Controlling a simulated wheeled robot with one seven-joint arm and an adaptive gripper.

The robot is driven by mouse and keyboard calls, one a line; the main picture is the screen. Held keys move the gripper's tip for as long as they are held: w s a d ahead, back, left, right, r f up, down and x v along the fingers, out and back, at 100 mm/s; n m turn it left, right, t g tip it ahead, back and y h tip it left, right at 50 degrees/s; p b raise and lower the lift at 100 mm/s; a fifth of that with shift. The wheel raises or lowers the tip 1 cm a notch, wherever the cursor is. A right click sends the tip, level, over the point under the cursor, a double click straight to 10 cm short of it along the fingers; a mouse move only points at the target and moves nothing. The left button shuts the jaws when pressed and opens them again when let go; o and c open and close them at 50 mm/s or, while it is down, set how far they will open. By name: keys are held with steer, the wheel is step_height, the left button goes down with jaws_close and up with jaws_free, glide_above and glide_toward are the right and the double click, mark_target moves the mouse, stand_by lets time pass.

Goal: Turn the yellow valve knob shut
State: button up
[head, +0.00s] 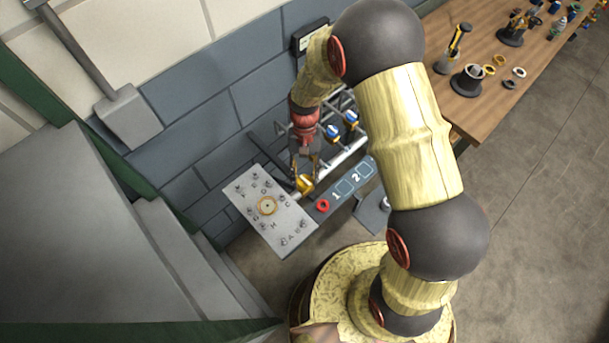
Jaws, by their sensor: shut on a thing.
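The yellow valve knob (305,185) shows as a small yellow shape beside the upper right edge of the grey panel. My gripper (304,175) reaches down to it from above, with its fingers on either side of the knob. It is shut on the knob. The fingers hide part of the knob, and its exact turn angle is too small to tell.
A red ring (323,205) sits by a strip marked 1 and 2. Blue-topped valves (332,131) sit on pipes behind. A wooden workbench (480,115) stands right; steps (170,240) lie left.

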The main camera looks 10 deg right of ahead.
steer(key=shift+m, duration=0.4)
steer(key=o, duration=1.1)
steer(key=v, duration=1.2)
steer(key=shift+s+d, duration=0.1)
steer(key=shift+d, duration=0.05)
steer(key=s+d+r+t+b, duration=0.3)
steer(key=s+r+b, duration=0.1)
steer(key=s, duration=0.1)
steer(key=s+d+r+n+t+b, duration=0.1)
steer(key=s+d+r+t+b, duration=0.2)
steer(key=s+d+r, duration=0.1)
steer(key=s+d+r+n+t+b, duration=0.1)
steer(key=s+d+r+t+b, duration=0.3)
steer(key=s, duration=0.4)
steer(key=shift+s+r+h+b, duration=0.2)
steer(key=shift+r+h+b, duration=0.1)
steer(key=shift+r, duration=0.5)
